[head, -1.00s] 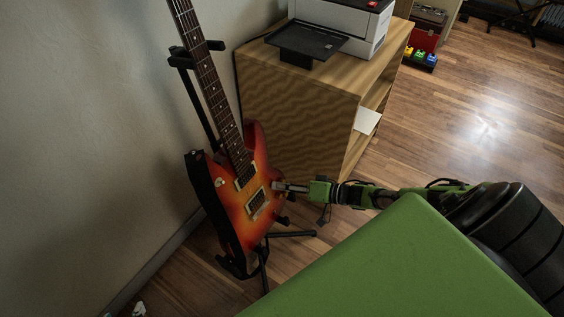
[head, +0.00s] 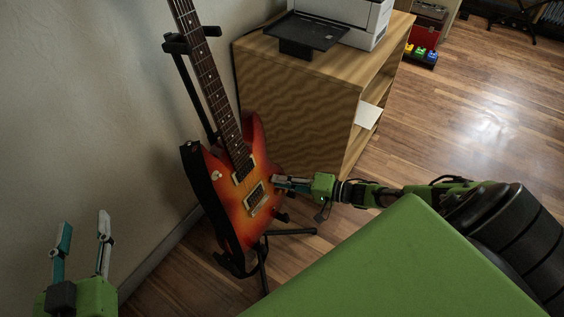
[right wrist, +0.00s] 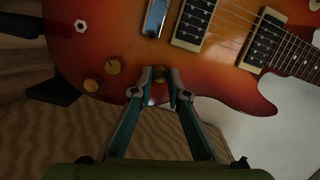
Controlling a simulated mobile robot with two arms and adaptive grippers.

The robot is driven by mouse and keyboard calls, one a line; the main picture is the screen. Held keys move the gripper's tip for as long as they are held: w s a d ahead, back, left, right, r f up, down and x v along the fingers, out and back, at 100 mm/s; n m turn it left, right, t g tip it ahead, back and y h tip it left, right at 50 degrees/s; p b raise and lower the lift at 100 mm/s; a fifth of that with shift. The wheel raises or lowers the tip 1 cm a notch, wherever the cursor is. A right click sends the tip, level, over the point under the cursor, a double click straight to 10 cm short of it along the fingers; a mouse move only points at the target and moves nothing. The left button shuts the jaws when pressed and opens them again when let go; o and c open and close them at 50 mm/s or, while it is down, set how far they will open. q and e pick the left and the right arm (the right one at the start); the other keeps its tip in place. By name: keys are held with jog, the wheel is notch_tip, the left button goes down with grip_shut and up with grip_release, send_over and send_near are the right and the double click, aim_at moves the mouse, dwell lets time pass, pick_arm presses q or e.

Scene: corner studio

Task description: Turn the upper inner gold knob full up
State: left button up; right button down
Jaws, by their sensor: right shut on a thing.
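The red-orange sunburst guitar (head: 232,215) leans upright on a black stand in the head view. In the right wrist view its body (right wrist: 95,45) fills the upper part. My right gripper (head: 277,183) reaches the guitar's right edge. In the wrist view the right gripper (right wrist: 160,78) is shut on a gold knob (right wrist: 160,72), whose sides are partly covered by the fingertips. Two other gold knobs, one nearer (right wrist: 113,67) and one further left (right wrist: 90,85), are free. The gripped knob's setting cannot be read. My left gripper (head: 80,235) is open and empty at the lower left, away from the guitar.
A wooden cabinet (head: 295,105) with a printer (head: 355,22) stands behind and right of the guitar. The stand's feet (head: 290,232) spread on the floor below. A wall (head: 90,100) is close on the left. Open floor (head: 470,125) lies at the right.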

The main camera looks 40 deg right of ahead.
jog(key=c, duration=2)
grip_release()
jog(key=shift+o, duration=0.2)
jog(key=v, duration=1.2)
